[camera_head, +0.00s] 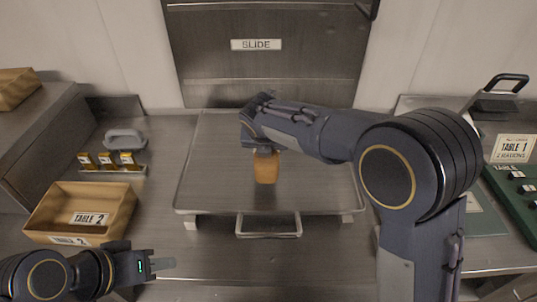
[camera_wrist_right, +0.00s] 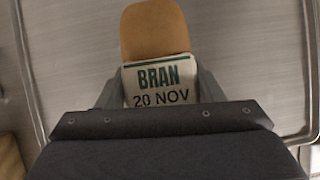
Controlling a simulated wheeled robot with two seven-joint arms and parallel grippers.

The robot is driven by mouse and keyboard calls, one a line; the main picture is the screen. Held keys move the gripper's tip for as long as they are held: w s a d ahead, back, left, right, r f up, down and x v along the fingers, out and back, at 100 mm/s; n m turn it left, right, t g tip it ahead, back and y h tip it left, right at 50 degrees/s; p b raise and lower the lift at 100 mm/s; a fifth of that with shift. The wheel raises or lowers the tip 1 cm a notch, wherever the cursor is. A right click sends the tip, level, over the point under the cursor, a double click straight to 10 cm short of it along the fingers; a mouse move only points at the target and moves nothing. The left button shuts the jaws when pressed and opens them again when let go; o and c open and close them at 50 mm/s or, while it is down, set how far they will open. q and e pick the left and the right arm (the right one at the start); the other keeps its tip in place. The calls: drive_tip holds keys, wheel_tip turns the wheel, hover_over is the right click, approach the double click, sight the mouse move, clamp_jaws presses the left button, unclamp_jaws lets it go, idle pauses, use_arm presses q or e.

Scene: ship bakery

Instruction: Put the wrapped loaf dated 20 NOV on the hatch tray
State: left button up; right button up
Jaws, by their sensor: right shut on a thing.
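The wrapped loaf (camera_head: 266,167) is golden brown and stands out below my right gripper (camera_head: 260,149) in the head view. In the right wrist view the loaf (camera_wrist_right: 155,30) bears a white label reading BRAN, 20 NOV. My right gripper (camera_wrist_right: 155,88) is shut on the loaf, one finger on each side of the label. The loaf is over the middle of the grey metal hatch tray (camera_head: 215,190); whether it touches the tray is unclear. My left gripper (camera_head: 162,265) is at the lower left, away from the loaf; its finger opening is not clear.
A hatch door marked SLIDE (camera_head: 257,44) stands behind the tray. A green TABLE 1 tray (camera_head: 515,205) is at right. The tray around the loaf looks bare.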

drive_tip(key=shift+w+d+f, duration=0.1)
drive_tip(key=shift+d+f, duration=0.05)
drive_tip(key=shift+f, duration=0.8)
drive_tip(key=shift+w+d+f, duration=0.1)
drive_tip(key=shift+f, duration=0.8)
drive_tip(key=o, duration=1.1)
drive_tip(key=shift+f, duration=0.1)
